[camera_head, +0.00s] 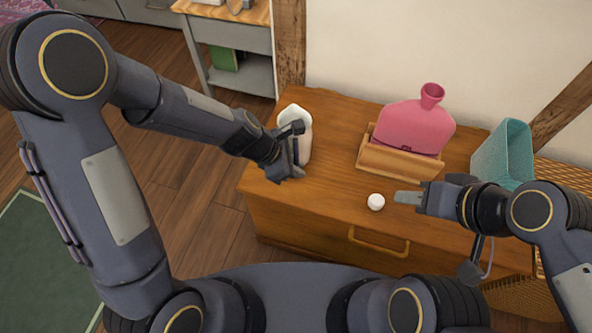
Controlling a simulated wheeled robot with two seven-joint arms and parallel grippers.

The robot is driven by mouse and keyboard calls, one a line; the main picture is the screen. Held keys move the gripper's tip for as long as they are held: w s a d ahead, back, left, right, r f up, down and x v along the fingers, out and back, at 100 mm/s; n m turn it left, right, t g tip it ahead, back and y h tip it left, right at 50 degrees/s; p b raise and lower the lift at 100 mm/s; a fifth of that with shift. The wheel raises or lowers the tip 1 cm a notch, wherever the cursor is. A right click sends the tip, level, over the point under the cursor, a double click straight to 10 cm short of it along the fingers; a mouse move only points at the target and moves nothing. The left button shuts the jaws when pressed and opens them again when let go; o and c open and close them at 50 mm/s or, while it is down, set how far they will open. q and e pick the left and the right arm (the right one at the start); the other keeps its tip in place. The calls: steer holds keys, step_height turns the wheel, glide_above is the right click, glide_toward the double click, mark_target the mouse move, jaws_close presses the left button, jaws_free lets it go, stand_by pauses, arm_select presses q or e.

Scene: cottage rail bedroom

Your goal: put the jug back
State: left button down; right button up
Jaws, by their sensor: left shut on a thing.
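The white jug (302,117) stands near the left end of the wooden chest top (330,195), close to its back edge. My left gripper (293,160) is shut on the jug from its near side, and the gripper hides part of it. My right gripper (408,197) is low over the right half of the chest top. I cannot tell whether its jaws are open. A small white round thing (376,202) lies just left of its fingertips, with a small gap between them.
A pink hot-water bottle (415,125) sits in a wooden holder (396,161) at the back of the chest. A teal bin (503,155) stands at the right end. A grey side table (240,40) is behind at left.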

arm_select(q)
steer(key=shift+f, duration=0.25)
arm_select(e)
steer(key=shift+f, duration=0.15)
arm_select(q)
steer(key=shift+f, duration=0.1)
arm_select(e)
steer(key=shift+f, duration=0.1)
arm_select(q)
steer(key=c, duration=1.9)
jaws_free()
steer(key=shift+f, duration=0.1)
steer(key=o, duration=0.5)
steer(key=shift+c, duration=0.2)
